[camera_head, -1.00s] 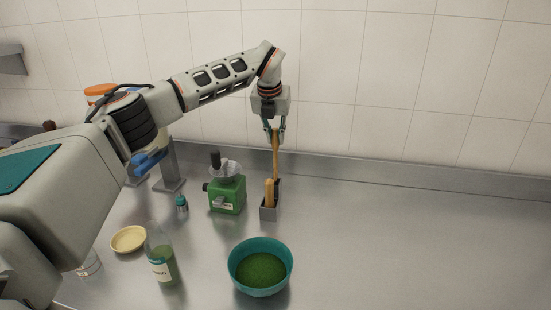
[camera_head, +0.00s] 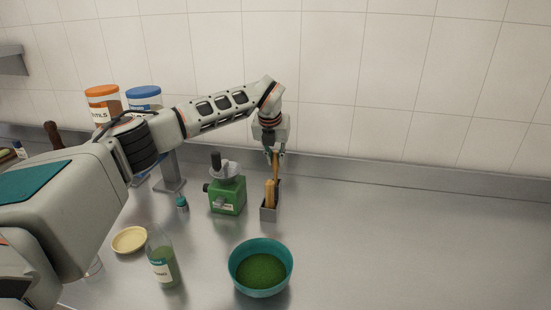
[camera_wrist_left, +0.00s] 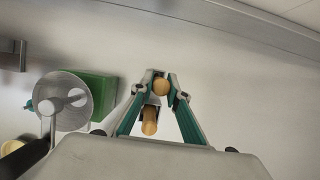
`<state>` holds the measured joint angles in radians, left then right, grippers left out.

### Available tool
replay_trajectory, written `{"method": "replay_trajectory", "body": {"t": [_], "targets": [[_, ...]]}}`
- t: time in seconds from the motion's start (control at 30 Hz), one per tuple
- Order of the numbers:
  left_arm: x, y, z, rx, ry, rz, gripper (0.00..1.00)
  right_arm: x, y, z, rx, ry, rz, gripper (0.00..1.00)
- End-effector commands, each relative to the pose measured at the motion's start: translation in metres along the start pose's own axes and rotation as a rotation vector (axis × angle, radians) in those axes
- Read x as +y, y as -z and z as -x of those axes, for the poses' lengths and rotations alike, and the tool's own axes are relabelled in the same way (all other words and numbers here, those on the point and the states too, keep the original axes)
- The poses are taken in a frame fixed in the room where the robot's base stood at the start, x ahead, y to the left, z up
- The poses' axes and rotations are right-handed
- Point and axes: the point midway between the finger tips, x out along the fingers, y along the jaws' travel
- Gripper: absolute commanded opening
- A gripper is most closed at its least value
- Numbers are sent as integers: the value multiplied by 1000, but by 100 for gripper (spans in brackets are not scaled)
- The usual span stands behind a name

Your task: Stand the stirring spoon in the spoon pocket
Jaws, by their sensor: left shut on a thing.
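My left gripper (camera_head: 275,156) is shut on the stirring spoon (camera_head: 276,168), a thin wooden stick held upright. The spoon's end also shows between the fingertips in the left wrist view (camera_wrist_left: 160,87). The spoon pocket (camera_head: 269,214) is a small grey open-topped box on the counter, directly below the gripper. A thicker wooden piece (camera_head: 269,194) stands in the pocket in front of the spoon; it also shows in the left wrist view (camera_wrist_left: 149,121). The spoon's lower end goes down at the pocket's back and is hidden there. My right gripper is not in view.
A green grinder (camera_head: 228,196) stands just left of the pocket. A teal bowl (camera_head: 262,246) of green stuff is in front. A glass bottle (camera_head: 162,262) and a yellow dish (camera_head: 129,240) are at left. The counter to the right is clear, with a wall behind.

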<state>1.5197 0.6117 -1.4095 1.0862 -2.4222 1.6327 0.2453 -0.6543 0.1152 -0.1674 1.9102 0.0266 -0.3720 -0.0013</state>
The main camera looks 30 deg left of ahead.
Motion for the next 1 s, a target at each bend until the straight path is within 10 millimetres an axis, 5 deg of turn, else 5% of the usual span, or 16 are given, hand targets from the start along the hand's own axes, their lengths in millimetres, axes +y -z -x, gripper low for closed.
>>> {"method": "replay_trajectory", "body": {"t": [0.03,0.07,0.1,0.57,1.0], "targets": [[0,1,-2,1,-1,0,0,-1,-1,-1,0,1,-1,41],[0,1,-2,1,0,0,23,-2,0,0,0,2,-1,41],[0,1,-2,1,-1,0,32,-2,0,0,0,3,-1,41],[0,-1,7,-1,0,0,32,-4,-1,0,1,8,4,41],[0,-1,89,-2,-1,1,32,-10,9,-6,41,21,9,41]]}}
